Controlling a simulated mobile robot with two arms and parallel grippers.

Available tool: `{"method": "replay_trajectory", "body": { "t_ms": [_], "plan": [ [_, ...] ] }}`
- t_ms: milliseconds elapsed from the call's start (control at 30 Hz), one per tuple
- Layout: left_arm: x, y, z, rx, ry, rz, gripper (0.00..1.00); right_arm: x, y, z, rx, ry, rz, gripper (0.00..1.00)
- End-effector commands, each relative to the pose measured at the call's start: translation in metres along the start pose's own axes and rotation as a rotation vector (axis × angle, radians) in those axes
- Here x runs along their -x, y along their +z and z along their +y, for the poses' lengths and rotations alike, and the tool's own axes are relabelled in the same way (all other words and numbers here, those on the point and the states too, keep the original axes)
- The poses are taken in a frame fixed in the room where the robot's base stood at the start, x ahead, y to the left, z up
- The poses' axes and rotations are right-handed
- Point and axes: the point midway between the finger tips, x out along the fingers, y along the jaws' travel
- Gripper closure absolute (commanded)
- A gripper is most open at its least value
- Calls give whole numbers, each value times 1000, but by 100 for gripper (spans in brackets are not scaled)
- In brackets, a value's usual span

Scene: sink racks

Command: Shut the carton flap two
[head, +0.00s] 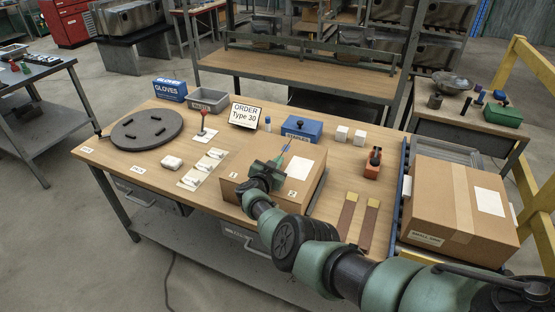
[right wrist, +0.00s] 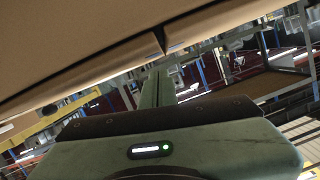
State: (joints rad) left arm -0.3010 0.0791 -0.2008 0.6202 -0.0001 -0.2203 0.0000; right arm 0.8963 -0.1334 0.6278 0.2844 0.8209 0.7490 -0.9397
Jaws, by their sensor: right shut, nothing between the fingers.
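The brown carton (head: 311,181) stands on the wooden workbench, with labels 1 and 2 on its near side and a white sheet on top. My right gripper (head: 279,161) is shut and empty over the carton's top, and my arm hides part of the carton's front. In the right wrist view, my fingers (right wrist: 157,88) are together just below a brown cardboard surface (right wrist: 90,45); I cannot tell whether they touch it. Which flap is flap two, and how far it stands open, is not clear. My left gripper is not in view.
A taped carton (head: 440,196) stands at the right. On the workbench are a blue stapler box (head: 302,129), an order sign (head: 245,115), a red-handled tool (head: 373,164), a grey bin (head: 208,100) and a round dark plate (head: 146,131).

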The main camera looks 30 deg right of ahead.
Motion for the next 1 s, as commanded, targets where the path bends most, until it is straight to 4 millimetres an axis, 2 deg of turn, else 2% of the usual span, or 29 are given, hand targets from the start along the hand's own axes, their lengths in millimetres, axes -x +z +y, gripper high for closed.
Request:
{"method": "replay_trajectory", "body": {
  "t_ms": [333, 1000],
  "plan": [
    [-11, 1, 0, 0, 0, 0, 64, 0, 13, 7, 102, 26, 1, 100],
    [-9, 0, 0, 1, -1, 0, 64, 1, 15, 9, 120, 31, -4, 100]
  ]
}}
